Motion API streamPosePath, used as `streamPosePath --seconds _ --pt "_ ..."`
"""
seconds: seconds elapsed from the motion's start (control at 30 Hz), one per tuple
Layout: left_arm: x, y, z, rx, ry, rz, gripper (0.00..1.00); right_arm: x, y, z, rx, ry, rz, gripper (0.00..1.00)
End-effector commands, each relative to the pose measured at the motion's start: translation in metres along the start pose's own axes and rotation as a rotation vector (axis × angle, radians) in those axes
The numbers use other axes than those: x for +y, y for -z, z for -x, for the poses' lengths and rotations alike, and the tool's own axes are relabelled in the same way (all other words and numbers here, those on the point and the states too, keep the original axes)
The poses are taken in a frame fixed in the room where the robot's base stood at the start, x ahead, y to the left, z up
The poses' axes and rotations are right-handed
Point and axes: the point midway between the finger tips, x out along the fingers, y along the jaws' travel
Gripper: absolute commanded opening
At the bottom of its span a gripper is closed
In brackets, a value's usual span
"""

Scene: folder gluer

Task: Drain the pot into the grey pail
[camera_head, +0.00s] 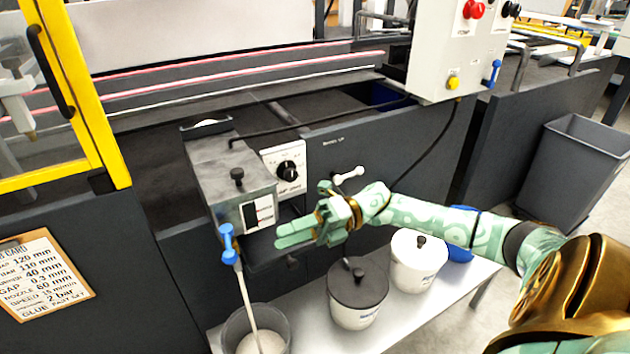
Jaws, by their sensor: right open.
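The pot (205,165) is a grey metal box with a black knob on its lid and a dark level window on its front. A blue valve (228,243) hangs at its lower front corner. A pale stream (246,298) runs from the valve down into the grey pail (231,331), which holds whitish liquid and is partly cut off by the bottom edge. My right gripper (279,237) is open and empty, its fingers pointing left, a little right of the valve and in front of the machine. My left gripper is not in view.
A white tub with a dark lid (357,283) and a white-lidded tub (418,258) stand on the bench (405,318) right of the pail. A dial panel (286,168) is beside the pot. A yellow guard frame (85,90) stands at left, a grey bin (575,165) at right.

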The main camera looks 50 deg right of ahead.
Motion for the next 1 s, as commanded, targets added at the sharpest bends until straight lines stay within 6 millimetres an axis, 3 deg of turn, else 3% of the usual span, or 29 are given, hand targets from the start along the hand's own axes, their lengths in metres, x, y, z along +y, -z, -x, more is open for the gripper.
streamPosePath --seconds 0.1,0.23,0.6,0.77,0.83,0.93,1.0 --pt "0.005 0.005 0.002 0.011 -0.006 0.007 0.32 0.0 0.0 0.025 -0.001 0.004 -0.001 0.44" --pt "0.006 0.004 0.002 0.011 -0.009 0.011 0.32 -0.001 0.0 0.041 0.0 0.002 -0.002 0.44" --pt "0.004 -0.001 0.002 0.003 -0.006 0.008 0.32 -0.001 0.0 0.049 0.0 0.0 -0.001 0.44" --pt "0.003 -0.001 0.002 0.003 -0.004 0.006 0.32 -0.001 0.0 0.048 0.0 0.0 -0.001 0.0" --pt "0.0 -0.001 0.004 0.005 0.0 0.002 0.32 -0.001 0.003 0.049 0.001 0.002 -0.007 0.0" --pt "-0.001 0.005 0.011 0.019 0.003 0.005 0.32 -0.007 0.029 0.037 -0.018 -0.045 -0.079 0.0" --pt "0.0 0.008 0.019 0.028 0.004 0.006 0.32 -0.007 0.067 0.01 -0.032 -0.139 -0.16 0.0"
